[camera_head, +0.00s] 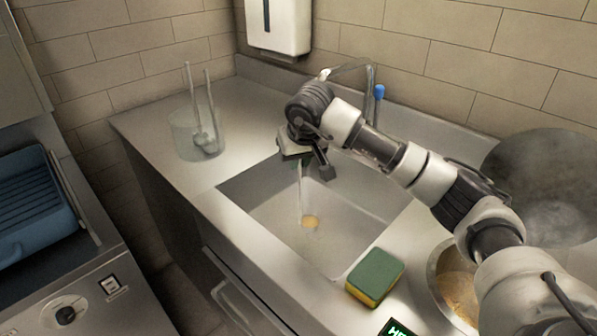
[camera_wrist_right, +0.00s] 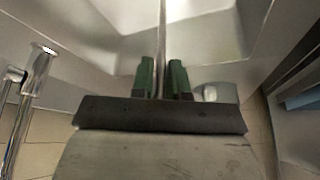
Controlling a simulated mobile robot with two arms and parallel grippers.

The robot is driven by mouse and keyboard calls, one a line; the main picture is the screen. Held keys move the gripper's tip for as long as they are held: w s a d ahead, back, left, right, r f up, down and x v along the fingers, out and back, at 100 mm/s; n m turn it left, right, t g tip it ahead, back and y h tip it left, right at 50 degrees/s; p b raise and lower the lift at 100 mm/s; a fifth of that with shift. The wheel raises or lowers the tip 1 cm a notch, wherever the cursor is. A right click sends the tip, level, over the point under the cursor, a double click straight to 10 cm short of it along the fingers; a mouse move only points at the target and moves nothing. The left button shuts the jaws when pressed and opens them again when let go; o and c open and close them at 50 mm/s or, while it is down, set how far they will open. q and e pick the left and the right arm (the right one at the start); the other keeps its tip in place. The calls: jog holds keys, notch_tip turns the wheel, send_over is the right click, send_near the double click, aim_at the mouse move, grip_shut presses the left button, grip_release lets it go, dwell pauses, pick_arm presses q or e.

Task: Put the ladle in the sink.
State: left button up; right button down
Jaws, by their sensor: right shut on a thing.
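My right gripper (camera_head: 301,160) is over the sink (camera_head: 352,208) and is shut on the thin handle of the ladle (camera_head: 299,192). The handle hangs down into the basin, and a small yellowish round patch (camera_head: 311,221) shows at its lower end. I cannot tell whether the ladle touches the sink floor. In the right wrist view, the green-padded fingers (camera_wrist_right: 161,80) close on the ladle's handle (camera_wrist_right: 161,35), with the sink's walls (camera_wrist_right: 95,40) around it. My left gripper is not in view.
A faucet (camera_head: 369,85) stands behind the sink. A green and yellow sponge (camera_head: 375,274) lies on the counter at its near right edge. A clear container (camera_head: 183,135) with utensils stands left. A large pan (camera_head: 545,170) and a bowl with yellowish contents (camera_head: 440,262) are at right.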

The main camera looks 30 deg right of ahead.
aim_at(299, 170)
notch_tip(299, 170, down, 4)
jog(key=shift+f, duration=0.15)
dwell(0.3)
jog(key=c, duration=1.1)
grip_release()
jog(key=shift+r, duration=0.35)
jog(key=v, duration=1.1)
jog(key=shift+s+r, duration=0.1)
jog(key=shift+r, duration=0.2)
